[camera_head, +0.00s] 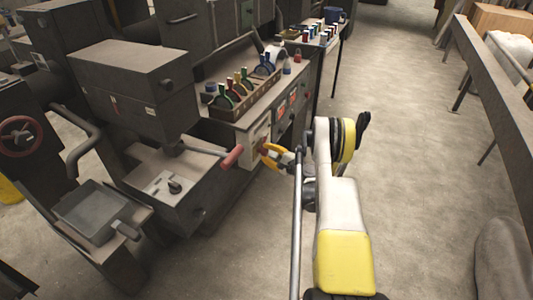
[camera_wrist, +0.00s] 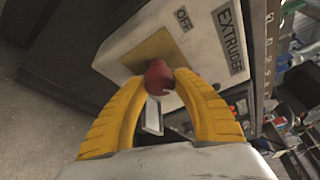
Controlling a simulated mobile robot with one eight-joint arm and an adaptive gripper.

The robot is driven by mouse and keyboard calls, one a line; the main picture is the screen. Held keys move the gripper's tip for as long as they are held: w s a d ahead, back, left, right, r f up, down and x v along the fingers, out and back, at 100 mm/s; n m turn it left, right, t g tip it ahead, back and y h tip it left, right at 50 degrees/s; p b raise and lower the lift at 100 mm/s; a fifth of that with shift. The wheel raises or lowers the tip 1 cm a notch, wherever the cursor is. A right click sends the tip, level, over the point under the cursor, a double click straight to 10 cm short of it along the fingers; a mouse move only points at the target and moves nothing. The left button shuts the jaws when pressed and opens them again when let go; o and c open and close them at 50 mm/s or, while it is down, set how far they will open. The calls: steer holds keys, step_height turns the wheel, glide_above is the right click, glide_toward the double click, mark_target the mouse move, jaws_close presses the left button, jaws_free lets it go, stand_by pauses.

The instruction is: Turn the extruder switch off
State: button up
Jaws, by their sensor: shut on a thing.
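The extruder switch is a red knob (camera_wrist: 158,77) on a yellow plate, on a pale box (camera_wrist: 205,48) lettered EXTRUDER and OFF in the wrist view. OFF is printed beside the yellow plate. My gripper (camera_head: 267,151) has yellow fingers and reaches the machine's front panel in the head view. In the wrist view its two fingers close on the knob from both sides. The knob's pointing direction is hard to tell, and its far side is hidden. The pale box (camera_head: 259,132) also shows on the machine's front in the head view, partly behind my gripper.
A lever with a red grip (camera_head: 232,157) sticks out just left of my gripper. A tray (camera_head: 238,107) of coloured-handled tools stands on the machine top above the panel. A side table (camera_head: 327,43) is behind.

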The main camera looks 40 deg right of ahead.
steer(key=shift+n, duration=0.5)
steer(key=o, duration=1.2)
steer(key=shift+w, duration=0.1)
steer(key=shift+r, duration=0.1)
